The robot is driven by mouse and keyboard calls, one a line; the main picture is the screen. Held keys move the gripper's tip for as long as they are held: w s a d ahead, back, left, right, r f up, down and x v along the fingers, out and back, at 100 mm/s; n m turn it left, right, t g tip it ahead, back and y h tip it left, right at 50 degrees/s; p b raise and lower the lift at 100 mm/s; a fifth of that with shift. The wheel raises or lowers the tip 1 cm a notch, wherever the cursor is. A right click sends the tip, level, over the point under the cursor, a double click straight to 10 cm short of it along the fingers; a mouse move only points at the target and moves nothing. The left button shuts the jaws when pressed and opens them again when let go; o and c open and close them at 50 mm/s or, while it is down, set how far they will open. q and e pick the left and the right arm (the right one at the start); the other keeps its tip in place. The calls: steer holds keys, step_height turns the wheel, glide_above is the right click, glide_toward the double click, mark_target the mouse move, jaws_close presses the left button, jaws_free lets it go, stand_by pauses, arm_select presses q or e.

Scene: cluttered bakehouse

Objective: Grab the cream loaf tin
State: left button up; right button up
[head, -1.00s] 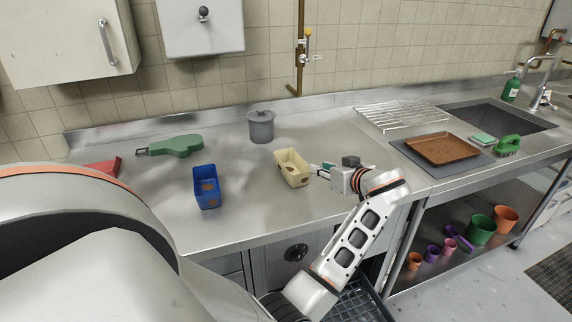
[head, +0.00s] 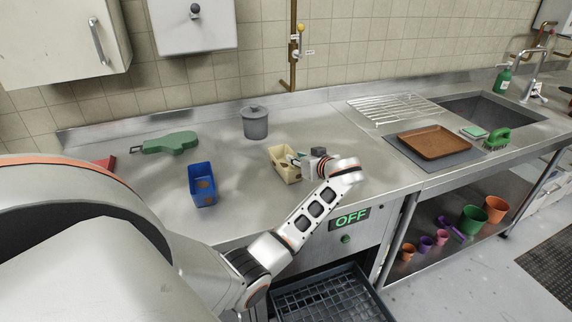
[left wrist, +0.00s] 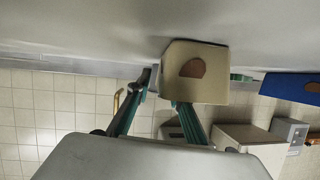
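The cream loaf tin (head: 281,169) stands upright on the steel counter in the head view, with a brown patch on its side. In the left wrist view the cream loaf tin (left wrist: 195,72) appears upside down, close in front of the fingers. My left gripper (head: 298,160) is at the tin's right end in the head view. In the left wrist view my left gripper (left wrist: 163,92) has its fingers apart. One finger is beside the tin; the other's tip is hidden behind the tin's wall, and I cannot tell whether it touches. My right gripper is out of view.
A blue tin (head: 202,186) stands left of the cream one. A brown tray (head: 434,142) lies right. Bare counter surrounds the cream tin.

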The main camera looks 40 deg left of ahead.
arm_select(q)
steer(key=shift+w+a+f, duration=0.2)
steer(key=shift+a, duration=0.35)
steer(key=shift+w+a+f, duration=0.15)
steer(key=shift+c, duration=0.5)
jaws_close()
